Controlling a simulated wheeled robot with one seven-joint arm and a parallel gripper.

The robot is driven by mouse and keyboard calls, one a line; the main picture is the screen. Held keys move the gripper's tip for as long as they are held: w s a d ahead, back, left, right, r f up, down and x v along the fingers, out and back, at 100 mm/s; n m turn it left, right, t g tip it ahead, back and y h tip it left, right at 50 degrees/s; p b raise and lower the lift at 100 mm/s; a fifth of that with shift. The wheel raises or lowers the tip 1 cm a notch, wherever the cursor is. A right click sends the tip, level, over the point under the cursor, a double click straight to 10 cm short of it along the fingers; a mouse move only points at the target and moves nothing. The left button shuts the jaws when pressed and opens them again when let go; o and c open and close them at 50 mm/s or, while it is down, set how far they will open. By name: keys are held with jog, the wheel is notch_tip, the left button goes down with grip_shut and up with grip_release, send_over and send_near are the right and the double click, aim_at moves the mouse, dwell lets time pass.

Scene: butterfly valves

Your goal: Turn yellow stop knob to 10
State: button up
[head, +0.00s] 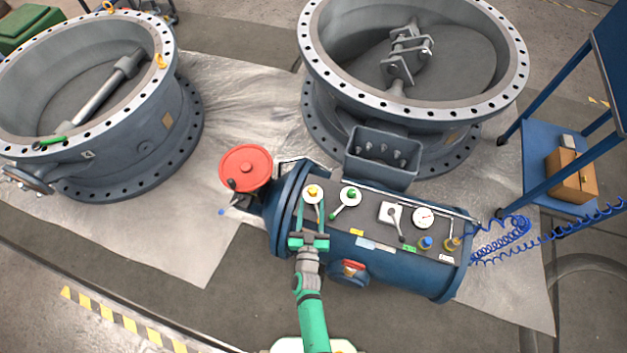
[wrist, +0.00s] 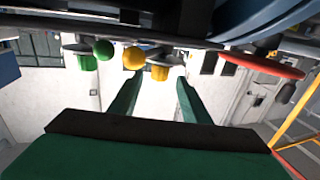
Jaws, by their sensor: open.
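The yellow stop knob (head: 313,191) sits on a white dial at the left end of the blue cylinder's dark top panel. My gripper (head: 309,224) is on the near side of the knob. The wrist view shows its two green fingers (wrist: 156,84) apart and empty, with the yellow knob beyond the tips and roughly between them. I cannot make out the dial's numbers or the knob's pointer.
A second white dial with a green lever (head: 345,203) is just right; its green ball (wrist: 104,50) shows left in the wrist view. A lever box (head: 391,214) and gauge (head: 424,217) follow. A red handwheel (head: 246,167) stands left. Large valve rings (head: 310,65) are behind.

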aim_at(313, 187)
jog(key=w, duration=1)
jog(key=shift+d, duration=0.25)
jog(key=shift+c, duration=0.6)
jog(key=c, duration=0.9)
